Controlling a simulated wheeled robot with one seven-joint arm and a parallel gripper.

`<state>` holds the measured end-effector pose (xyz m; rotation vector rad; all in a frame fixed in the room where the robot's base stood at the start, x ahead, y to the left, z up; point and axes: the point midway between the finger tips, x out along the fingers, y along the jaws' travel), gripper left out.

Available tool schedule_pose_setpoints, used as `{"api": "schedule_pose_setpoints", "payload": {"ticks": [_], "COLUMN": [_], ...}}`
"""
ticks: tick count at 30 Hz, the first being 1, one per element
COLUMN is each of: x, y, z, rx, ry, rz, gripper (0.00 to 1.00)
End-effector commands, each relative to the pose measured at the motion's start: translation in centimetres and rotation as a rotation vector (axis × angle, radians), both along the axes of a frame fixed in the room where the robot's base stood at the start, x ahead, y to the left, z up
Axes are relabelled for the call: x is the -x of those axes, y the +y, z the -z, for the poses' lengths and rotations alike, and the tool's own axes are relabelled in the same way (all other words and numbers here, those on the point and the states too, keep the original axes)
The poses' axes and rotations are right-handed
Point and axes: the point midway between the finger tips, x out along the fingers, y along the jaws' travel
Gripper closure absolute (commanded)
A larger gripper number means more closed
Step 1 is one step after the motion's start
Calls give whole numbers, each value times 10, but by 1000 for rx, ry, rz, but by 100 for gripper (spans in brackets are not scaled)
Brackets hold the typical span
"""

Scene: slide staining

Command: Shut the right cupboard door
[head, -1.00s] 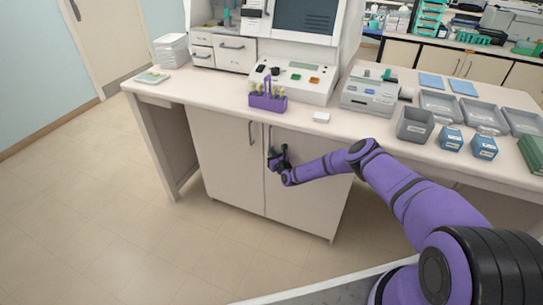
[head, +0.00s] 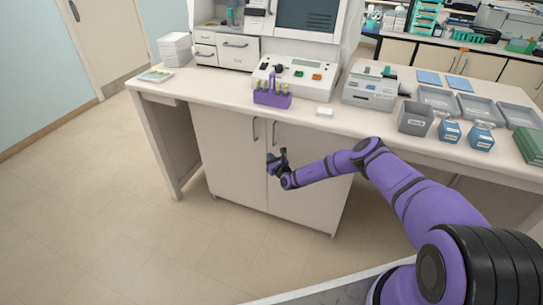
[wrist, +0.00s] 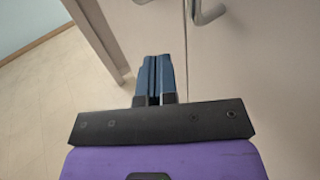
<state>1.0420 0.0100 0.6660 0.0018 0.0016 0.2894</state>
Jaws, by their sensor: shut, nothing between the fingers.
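The right cupboard door (head: 312,190) is under the bench and looks flush with the left cupboard door (head: 232,165); I see no clear gap at the seam. Its upright bar handle (head: 274,132) is near the seam, just above my gripper. My gripper (head: 277,157) is shut and empty, in front of the right door near the seam and below the handle. In the wrist view the blue fingers (wrist: 158,62) are together, against a pale door face, with a metal handle (wrist: 208,12) at the top. I cannot tell whether the fingertips touch the door.
The bench top (head: 215,92) overhangs the cupboard. A purple rack (head: 271,98) with vials stands near its front edge, with a white instrument (head: 298,78) behind. The left door has its own handle (head: 254,130). The floor (head: 120,210) to the left is clear.

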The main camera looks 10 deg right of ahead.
Motion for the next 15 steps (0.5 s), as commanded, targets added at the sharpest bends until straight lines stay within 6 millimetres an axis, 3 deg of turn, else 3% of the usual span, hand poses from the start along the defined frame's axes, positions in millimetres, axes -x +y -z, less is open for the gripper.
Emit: {"api": "schedule_pose_setpoints", "payload": {"ticks": [15], "x": [58], "y": [42], "z": [1], "rx": [0], "ry": [2], "rz": [-2], "gripper": [100]}}
